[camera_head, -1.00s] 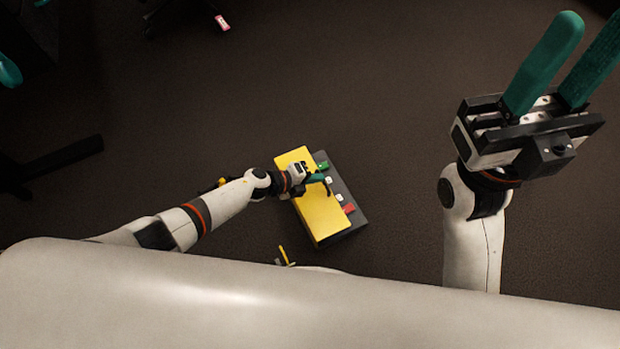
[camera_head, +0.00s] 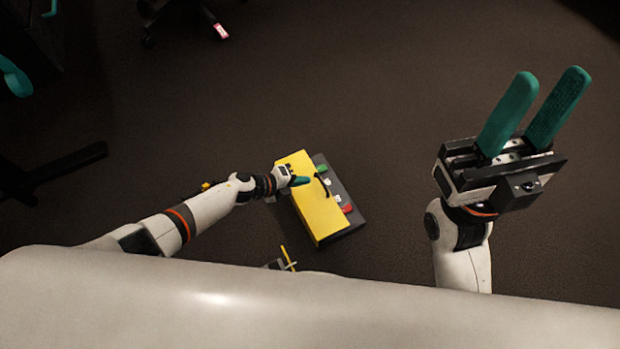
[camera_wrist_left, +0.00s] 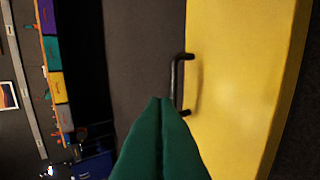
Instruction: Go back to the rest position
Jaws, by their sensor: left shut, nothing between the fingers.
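My left gripper (camera_head: 300,181) is over the yellow top of the panel box in the head view, its green fingers together and empty. In the left wrist view its shut fingers (camera_wrist_left: 160,105) point toward a black handle (camera_wrist_left: 178,85) on the yellow panel (camera_wrist_left: 235,60). The handle also shows in the head view (camera_head: 322,186), a little right of the fingertips. I cannot tell whether they touch. My right gripper (camera_head: 536,95) is raised at the right, its two green fingers apart with nothing between them.
The panel's grey side (camera_head: 352,215) carries a green button (camera_head: 321,168), a red button (camera_head: 347,209) and white ones. Dark furniture stands at the left. A small pink item (camera_head: 221,31) is at the top.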

